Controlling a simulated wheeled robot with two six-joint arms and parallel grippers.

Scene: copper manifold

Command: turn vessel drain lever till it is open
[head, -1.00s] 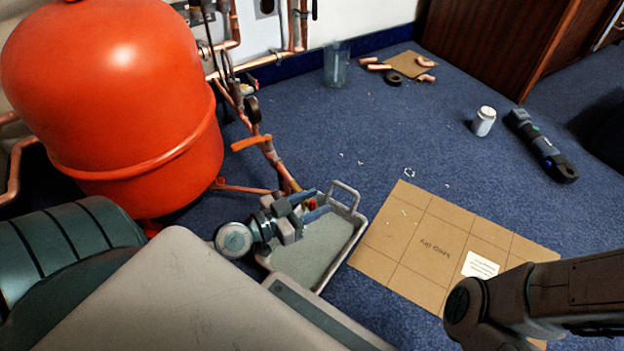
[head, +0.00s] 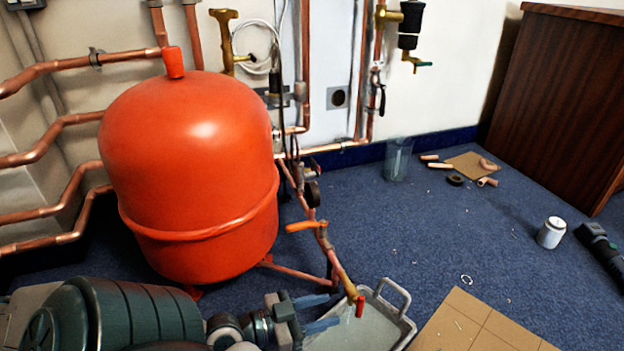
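The red vessel (head: 195,180) stands at the left of the head view. A copper drain pipe (head: 326,243) runs from beside it down to the grey tray (head: 404,296). An orange lever (head: 301,226) sits on this pipe, pointing left toward the vessel. I cannot tell from the picture which of the two is the drain lever. My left gripper (head: 331,311) is open, its blue fingers pointing right, just left of the red handle and apart from it. My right gripper is out of view.
Copper pipes line the wall behind the vessel. A clear beaker (head: 398,160), a can (head: 551,232), a dark tool (head: 600,247) and pipe fittings lie on the blue carpet (head: 400,220). Cardboard (head: 480,325) lies right of the tray. The mid-floor is largely clear.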

